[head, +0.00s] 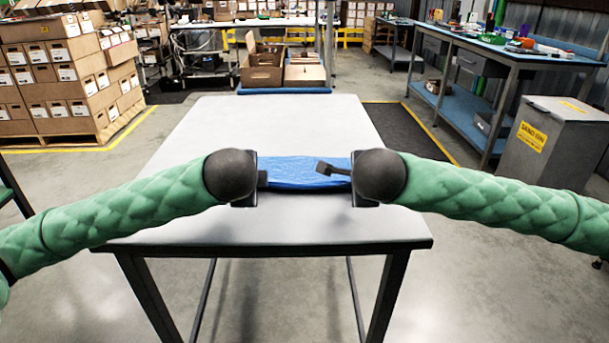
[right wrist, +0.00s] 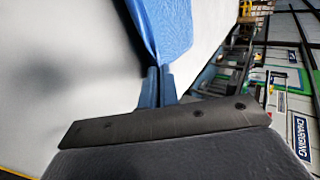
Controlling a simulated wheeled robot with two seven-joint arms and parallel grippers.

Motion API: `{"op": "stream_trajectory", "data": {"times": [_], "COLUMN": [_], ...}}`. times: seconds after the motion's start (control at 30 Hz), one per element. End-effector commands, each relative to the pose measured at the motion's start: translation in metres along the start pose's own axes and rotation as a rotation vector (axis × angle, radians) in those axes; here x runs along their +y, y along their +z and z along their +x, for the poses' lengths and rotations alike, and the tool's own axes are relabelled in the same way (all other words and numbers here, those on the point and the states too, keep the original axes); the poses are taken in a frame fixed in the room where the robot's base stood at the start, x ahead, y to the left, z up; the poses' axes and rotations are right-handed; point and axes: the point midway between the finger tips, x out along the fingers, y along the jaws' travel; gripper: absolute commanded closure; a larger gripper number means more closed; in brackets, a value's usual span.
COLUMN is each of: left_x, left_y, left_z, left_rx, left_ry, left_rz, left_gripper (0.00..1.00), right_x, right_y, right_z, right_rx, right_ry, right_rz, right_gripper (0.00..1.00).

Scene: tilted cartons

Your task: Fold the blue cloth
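The blue cloth (head: 295,178) is stretched between my two grippers over the grey table (head: 270,228); its ends near the grippers are partly hidden. My left gripper (head: 263,179) is at the cloth's left end, and its fingertips are too hidden to show their opening. My right gripper (head: 325,168) is at the cloth's right part, with a dark finger in front of it. In the right wrist view, the cloth (right wrist: 163,30) narrows down to the close-set fingers of the right gripper (right wrist: 159,72), which look shut on it.
Brown open cartons (head: 263,70) stand beyond the table's far end. Stacked boxes (head: 60,75) on a pallet are at the left. A blue-topped workbench (head: 500,45) and a grey bin (head: 553,140) stand at the right. The table around the cloth is clear.

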Motion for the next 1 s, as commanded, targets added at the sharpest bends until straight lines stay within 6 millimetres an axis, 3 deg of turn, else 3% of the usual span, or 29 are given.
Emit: {"op": "stream_trajectory", "data": {"times": [0.4,0.6,1.0], "left_x": [0.0032,0.0032,0.0], "left_y": [-0.0001,-0.0001,-0.0004], "left_z": [0.0017,0.0018,-0.0031], "left_rx": [0.001,0.001,0.002], "left_ry": [-0.025,-0.024,-0.024], "left_rz": [-0.001,-0.001,-0.001], "left_gripper": [1.0,0.6,0.6], "right_x": [0.003,0.003,-0.0005], "right_y": [0.0,0.0,0.0001], "right_z": [0.0017,0.0018,-0.0032], "right_rx": [0.0,0.0,-0.001], "right_ry": [-0.025,-0.024,-0.025], "right_rz": [0.0,0.0,0.0], "right_gripper": [1.0,0.6,0.6]}}
